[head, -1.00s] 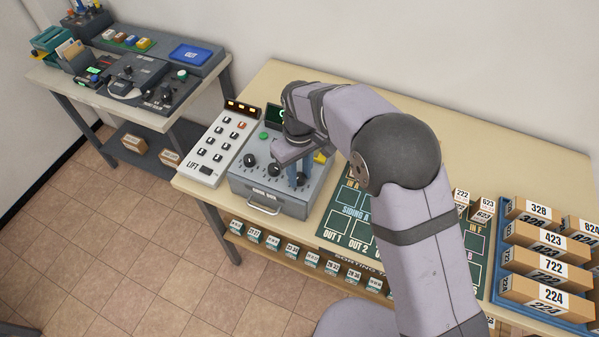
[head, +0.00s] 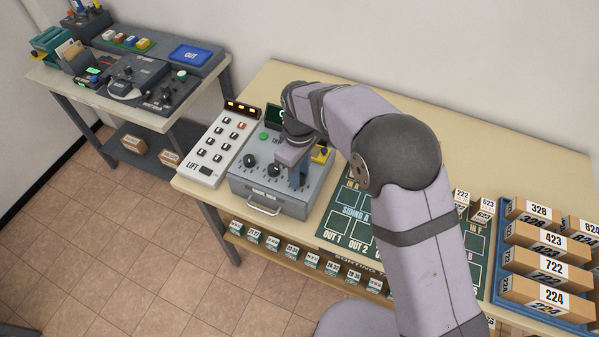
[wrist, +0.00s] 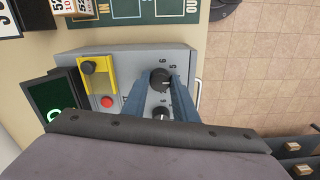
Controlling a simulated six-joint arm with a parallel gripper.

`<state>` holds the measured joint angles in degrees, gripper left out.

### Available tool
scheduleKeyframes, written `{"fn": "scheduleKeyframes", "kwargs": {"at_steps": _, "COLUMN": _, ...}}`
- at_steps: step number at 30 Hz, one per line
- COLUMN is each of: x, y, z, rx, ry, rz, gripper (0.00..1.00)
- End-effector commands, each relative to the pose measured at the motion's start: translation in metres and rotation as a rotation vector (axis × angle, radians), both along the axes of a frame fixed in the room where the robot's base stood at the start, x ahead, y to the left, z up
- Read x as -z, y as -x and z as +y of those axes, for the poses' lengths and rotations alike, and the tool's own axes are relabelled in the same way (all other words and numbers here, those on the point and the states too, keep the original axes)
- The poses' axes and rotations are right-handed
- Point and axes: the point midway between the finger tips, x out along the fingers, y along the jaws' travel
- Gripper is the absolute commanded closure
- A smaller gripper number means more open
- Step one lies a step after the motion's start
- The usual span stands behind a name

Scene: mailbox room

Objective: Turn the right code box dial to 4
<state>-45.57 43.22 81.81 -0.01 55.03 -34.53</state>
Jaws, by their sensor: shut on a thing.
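The code box (head: 282,200) is a grey box with a front handle, standing on the cream table. The left dial (head: 249,160) and the middle dial (head: 273,169) show as black knobs in the head view; my gripper hides the right dial there. In the wrist view the right dial (wrist: 160,79) sits between the blue fingers of my gripper (wrist: 160,84), which are shut on it. Digits around it, such as 5 and 6, are partly visible, but I cannot tell its exact setting. Another dial (wrist: 161,113) shows partly below it.
A yellow-framed switch (wrist: 97,80) and a red button (wrist: 107,102) are on the code box. The white lift panel (head: 215,150) stands to its left. The green sorting board (head: 350,215) lies close on its right. Boxed parcels (head: 548,270) stand farther right.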

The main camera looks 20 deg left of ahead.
Motion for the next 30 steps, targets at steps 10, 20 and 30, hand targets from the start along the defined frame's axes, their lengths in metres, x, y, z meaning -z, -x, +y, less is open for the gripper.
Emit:
{"fn": "scheduleKeyframes", "kwargs": {"at_steps": 10, "x": -0.001, "y": -0.001, "z": 0.001, "rx": 0.002, "ry": -0.003, "rz": -0.002, "gripper": 0.55}}
{"fn": "scheduleKeyframes", "kwargs": {"at_steps": 20, "x": -0.010, "y": -0.001, "z": 0.001, "rx": 0.002, "ry": -0.004, "rz": -0.004, "gripper": 0.55}}
{"fn": "scheduleKeyframes", "kwargs": {"at_steps": 30, "x": -0.054, "y": -0.001, "z": 0.002, "rx": 0.001, "ry": -0.006, "rz": -0.005, "gripper": 0.55}}
